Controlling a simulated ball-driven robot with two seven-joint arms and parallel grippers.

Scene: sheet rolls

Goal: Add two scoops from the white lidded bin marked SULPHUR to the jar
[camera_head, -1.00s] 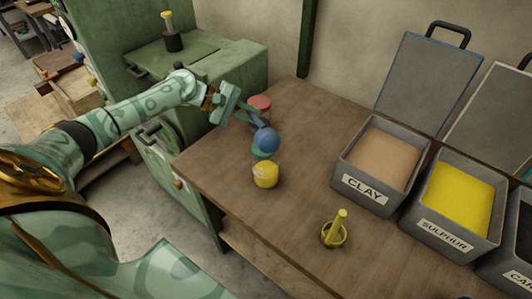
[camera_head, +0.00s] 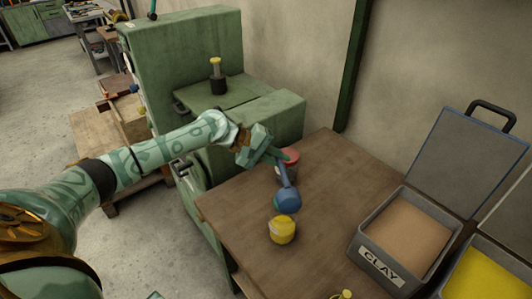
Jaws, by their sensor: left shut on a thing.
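My left gripper (camera_head: 268,158) is shut on the handle of a blue scoop (camera_head: 287,201). The round blue bowl hangs just above the jar (camera_head: 282,232), tipped so that its inside is hidden. The jar stands on the wooden table and shows yellow material in it. I cannot tell whether bowl and jar touch. The sulphur bin (camera_head: 482,278) is at the lower right, cut by the frame, with yellow powder in it; its marking is out of frame. Part of its raised lid (camera_head: 517,218) shows at the right edge.
The grey CLAY bin (camera_head: 405,240) stands open, its blue-edged lid (camera_head: 455,155) raised behind it. A red-topped container (camera_head: 289,157) is behind the scoop. A yellow upright piece (camera_head: 343,295) is cut off below. Bare table (camera_head: 325,190) lies between jar and CLAY bin.

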